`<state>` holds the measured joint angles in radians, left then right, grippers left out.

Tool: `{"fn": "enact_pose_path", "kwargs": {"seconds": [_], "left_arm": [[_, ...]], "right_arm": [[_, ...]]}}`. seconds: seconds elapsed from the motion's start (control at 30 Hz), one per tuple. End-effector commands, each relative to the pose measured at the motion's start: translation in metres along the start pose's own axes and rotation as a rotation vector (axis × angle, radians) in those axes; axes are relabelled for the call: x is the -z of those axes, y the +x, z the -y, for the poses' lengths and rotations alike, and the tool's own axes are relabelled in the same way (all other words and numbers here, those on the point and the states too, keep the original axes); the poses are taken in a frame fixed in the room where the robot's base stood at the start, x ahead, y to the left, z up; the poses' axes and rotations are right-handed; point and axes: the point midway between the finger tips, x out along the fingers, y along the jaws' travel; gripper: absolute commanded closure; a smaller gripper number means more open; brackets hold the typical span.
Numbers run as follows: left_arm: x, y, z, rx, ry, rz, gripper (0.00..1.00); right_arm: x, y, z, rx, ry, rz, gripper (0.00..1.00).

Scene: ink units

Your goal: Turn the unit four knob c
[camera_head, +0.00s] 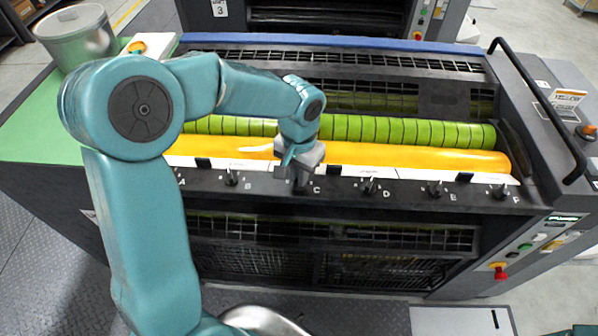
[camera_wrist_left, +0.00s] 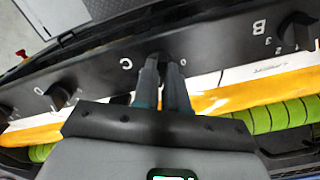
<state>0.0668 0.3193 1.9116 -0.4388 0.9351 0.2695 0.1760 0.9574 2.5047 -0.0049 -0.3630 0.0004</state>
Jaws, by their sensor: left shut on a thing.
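Knob c (camera_wrist_left: 161,57) is a small dark knob on the black front strip of the ink unit (camera_head: 330,192). It sits beside the white letter C, which also shows just right of the gripper in the head view. My left gripper (camera_head: 300,182) is over this spot and hides most of the knob. In the wrist view the two dark fingers of the left gripper (camera_wrist_left: 164,75) are close together with their tips at the knob, shut on it. How far the knob is turned cannot be told. My right gripper is not in view.
Knob B (camera_head: 231,178) is left of the gripper, and knobs D (camera_head: 370,186), E (camera_head: 435,188) and F (camera_head: 500,192) are to its right. An orange roller (camera_head: 400,157) and a green segmented roller (camera_head: 400,131) lie behind the strip. A metal bucket (camera_head: 78,40) stands back left.

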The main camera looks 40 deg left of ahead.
Motion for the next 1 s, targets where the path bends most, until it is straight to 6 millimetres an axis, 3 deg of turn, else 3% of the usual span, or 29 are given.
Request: {"fn": "enact_pose_path", "kwargs": {"seconds": [1.0], "left_arm": [[0.0011, -0.0012, 0.0002, 0.002, 0.751, -0.004, 1.00]], "right_arm": [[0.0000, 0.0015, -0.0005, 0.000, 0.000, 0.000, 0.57]]}}
